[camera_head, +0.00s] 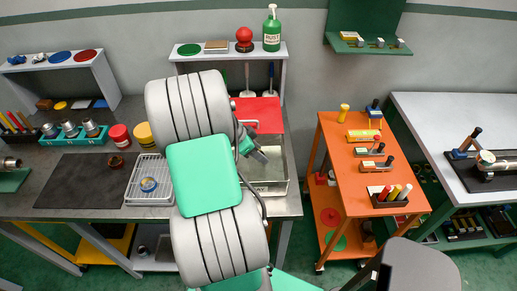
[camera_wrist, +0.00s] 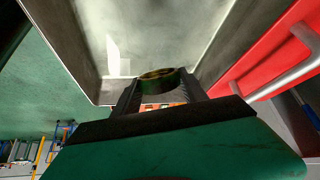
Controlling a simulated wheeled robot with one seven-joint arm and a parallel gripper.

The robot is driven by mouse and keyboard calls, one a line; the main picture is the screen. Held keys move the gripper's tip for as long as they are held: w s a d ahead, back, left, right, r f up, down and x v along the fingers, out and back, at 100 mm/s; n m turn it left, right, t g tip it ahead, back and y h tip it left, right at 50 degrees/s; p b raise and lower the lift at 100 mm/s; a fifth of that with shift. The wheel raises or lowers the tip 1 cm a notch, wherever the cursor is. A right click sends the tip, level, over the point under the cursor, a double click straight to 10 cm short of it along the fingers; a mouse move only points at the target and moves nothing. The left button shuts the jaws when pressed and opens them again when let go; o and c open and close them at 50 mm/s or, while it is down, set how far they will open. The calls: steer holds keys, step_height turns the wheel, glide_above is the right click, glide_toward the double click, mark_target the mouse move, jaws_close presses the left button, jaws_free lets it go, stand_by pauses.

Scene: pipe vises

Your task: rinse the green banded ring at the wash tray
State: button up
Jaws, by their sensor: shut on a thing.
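My gripper (camera_wrist: 160,88) is shut on a ring (camera_wrist: 158,75), which looks dark with a yellow-green band in the wrist view. The ring sits between the two fingertips, its round opening partly showing. The metal wash tray (camera_wrist: 75,35) surrounds it in that view, with its inner walls and pale floor beyond the ring. In the head view my gripper (camera_head: 259,155) is over the wash tray (camera_head: 270,187), partly behind my arm. I cannot make out the ring in the head view, nor tell how deep it is or whether it touches the tray.
A red panel (camera_head: 258,113) with a handle adjoins the tray's back. A dark mat (camera_head: 80,180) lies farther left. An orange cart (camera_head: 355,180) with tools stands right, past a gap.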

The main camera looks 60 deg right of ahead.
steer(key=shift+f+b, duration=1.2)
steer(key=shift+f, duration=1.6)
steer(key=shift+r, duration=0.1)
